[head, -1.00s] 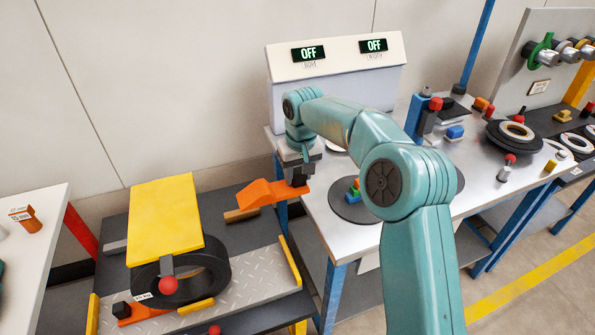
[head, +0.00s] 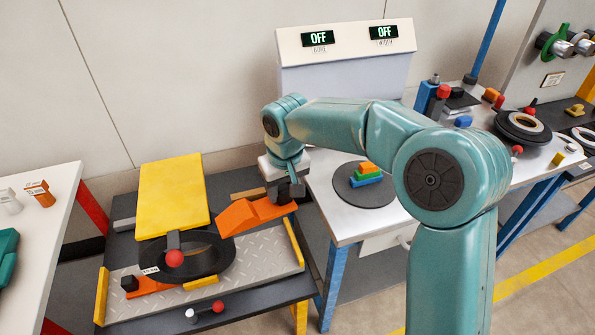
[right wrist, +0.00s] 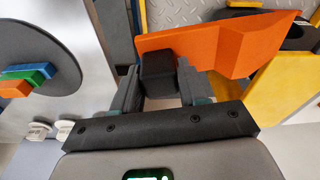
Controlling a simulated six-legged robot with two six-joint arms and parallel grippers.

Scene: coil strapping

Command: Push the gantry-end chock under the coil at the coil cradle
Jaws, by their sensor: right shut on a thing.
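The black coil (head: 222,262) lies in the coil cradle (head: 270,265), in front of a yellow panel (head: 170,195). My right gripper (head: 288,193) is shut on the black grip block (right wrist: 158,72) of an orange wedge-shaped chock (head: 252,214). The chock also shows in the right wrist view (right wrist: 225,48). Its thin end points left toward the coil's right side; I cannot tell whether they touch. A second orange chock (head: 152,287) with a black block sits at the coil's front left. My left gripper is not in view.
A steel table (head: 335,222) with a dark disc and coloured blocks stands right of the cradle. Yellow rails (head: 294,244) edge the cradle. A white table (head: 50,220) is at the left.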

